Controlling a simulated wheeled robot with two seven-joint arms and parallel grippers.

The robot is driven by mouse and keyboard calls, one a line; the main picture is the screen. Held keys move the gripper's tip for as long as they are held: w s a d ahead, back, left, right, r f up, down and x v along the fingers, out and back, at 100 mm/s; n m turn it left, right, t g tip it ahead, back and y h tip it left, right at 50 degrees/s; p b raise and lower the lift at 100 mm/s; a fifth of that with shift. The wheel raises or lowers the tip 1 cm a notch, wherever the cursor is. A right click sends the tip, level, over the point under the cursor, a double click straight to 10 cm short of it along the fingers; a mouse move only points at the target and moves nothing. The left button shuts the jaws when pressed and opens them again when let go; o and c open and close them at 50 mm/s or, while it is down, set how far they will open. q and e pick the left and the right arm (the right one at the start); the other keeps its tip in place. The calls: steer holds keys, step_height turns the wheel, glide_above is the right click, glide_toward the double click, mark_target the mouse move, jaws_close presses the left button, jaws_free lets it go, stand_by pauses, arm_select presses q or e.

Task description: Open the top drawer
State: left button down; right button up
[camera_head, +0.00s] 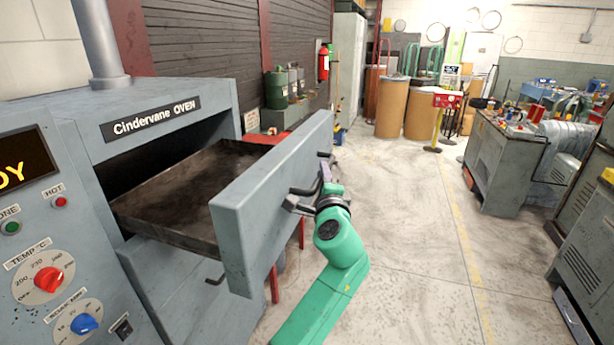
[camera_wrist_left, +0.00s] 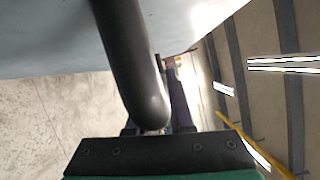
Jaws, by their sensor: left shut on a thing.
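The top drawer (camera_head: 270,205) of the grey Cindervane oven (camera_head: 90,110) is pulled well out. Its dark, empty-looking tray (camera_head: 180,195) shows behind the thick grey front panel. The black drawer handle (camera_head: 306,190) is on the outer face of that panel. My left gripper (camera_head: 304,202), on a green arm, is at the handle and shut on it. In the left wrist view the black handle bar (camera_wrist_left: 130,60) runs down between the fingers of my gripper (camera_wrist_left: 155,128), which partly hide its lower end. My right gripper is not in view.
A lower handle (camera_head: 215,281) sticks out below the drawer. Control knobs, one red (camera_head: 48,279) and one blue (camera_head: 84,323), are at the left. Open concrete floor (camera_head: 410,230) lies to the right, with machines (camera_head: 510,160) beyond it and brown drums (camera_head: 392,107) at the back.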

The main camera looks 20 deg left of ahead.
arm_select(q)
steer(key=shift+d, duration=0.5)
steer(key=c, duration=0.8)
jaws_free()
steer(key=v, duration=1.4)
steer(key=shift+s, duration=0.25)
